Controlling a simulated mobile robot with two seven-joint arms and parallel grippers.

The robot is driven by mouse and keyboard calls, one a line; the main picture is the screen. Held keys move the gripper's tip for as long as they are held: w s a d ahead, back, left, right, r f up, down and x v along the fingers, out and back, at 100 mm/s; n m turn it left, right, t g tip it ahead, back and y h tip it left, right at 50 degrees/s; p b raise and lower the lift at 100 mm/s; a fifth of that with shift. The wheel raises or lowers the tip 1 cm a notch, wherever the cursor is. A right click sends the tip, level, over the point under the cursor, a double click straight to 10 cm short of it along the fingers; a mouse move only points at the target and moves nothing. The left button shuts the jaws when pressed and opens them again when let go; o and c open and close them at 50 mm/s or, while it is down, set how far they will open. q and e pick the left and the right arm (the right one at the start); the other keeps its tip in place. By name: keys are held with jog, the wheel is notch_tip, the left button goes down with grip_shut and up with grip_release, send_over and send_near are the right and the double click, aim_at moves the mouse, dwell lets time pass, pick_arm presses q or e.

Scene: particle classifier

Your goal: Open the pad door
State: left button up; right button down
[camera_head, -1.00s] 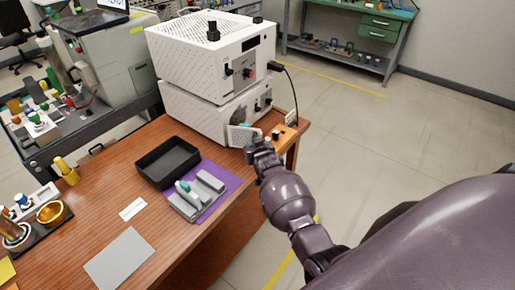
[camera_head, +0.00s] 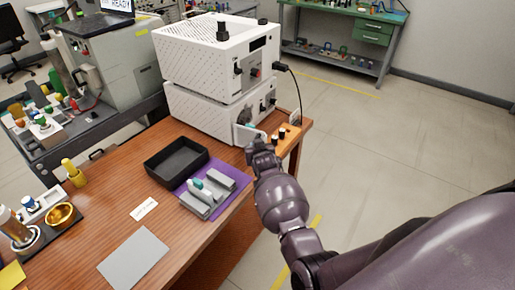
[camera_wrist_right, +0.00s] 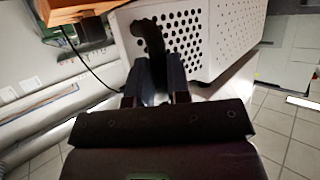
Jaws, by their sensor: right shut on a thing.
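The pad door appears as a small pale panel (camera_head: 243,134) low on the front of the lower white perforated unit (camera_head: 212,112). It seems to stand out at an angle from the housing, but my right gripper (camera_head: 259,146) partly hides it. In the right wrist view, my right gripper (camera_wrist_right: 157,82) is shut on a dark curved piece, seemingly the door handle (camera_wrist_right: 150,38), in front of a white perforated housing (camera_wrist_right: 190,38). My left gripper is not in view.
A second white unit (camera_head: 215,62) sits on top. A black tray (camera_head: 176,160) and a purple mat (camera_head: 224,205) with grey blocks lie left on the wooden table.

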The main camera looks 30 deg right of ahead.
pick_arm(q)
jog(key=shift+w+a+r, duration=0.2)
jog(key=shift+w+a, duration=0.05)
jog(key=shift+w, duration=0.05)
pick_arm(e)
jog(key=shift+w+a+r, duration=0.35)
jog(key=shift+a, duration=0.3)
jog(key=c, duration=1.4)
grip_release()
jog(key=o, duration=0.3)
jog(key=shift+w+f, duration=0.2)
jog(key=shift+w, duration=0.1)
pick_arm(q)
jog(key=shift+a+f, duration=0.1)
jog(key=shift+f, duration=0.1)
pick_arm(e)
jog(key=shift+s+d, duration=0.1)
jog(key=shift+s+d+f, duration=0.1)
jog(key=shift+s, duration=0.1)
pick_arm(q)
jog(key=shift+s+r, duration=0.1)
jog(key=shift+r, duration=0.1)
pick_arm(e)
jog(key=shift+s, duration=0.1)
